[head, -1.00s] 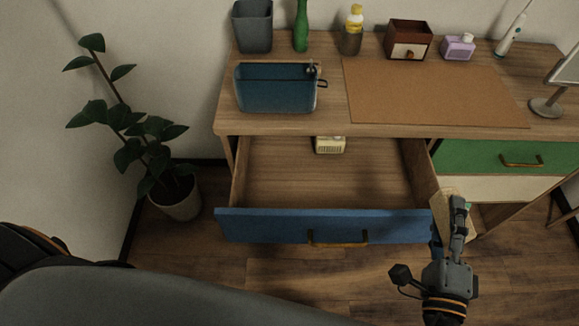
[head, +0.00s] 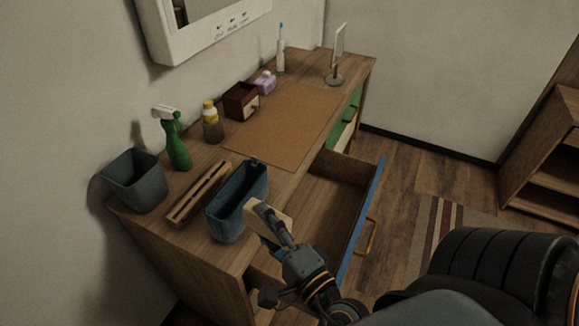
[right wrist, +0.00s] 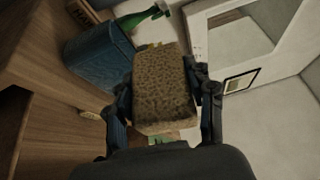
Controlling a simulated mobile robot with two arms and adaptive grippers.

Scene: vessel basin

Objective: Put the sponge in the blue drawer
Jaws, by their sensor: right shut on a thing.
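My right gripper (head: 272,222) is shut on the tan, porous sponge (head: 255,220). The sponge also fills the middle of the right wrist view (right wrist: 163,90), between the two fingers. In the head view it is beside the blue basket, near the desk's front edge and the near end of the drawer; its exact height is unclear. The blue drawer (head: 364,213) is pulled open, its front to the right of the gripper. The part of its inside that shows is bare wood; my gripper and arm hide its near end. My left gripper is not in view.
The blue basket (head: 226,222) stands left of the sponge. A slatted wooden piece (head: 198,192), grey bin (head: 134,182), green spray bottle (head: 176,142) and yellow-capped bottle (head: 211,122) are on the desk. A brown mat (head: 283,125) lies beyond. Floor is open past the drawer.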

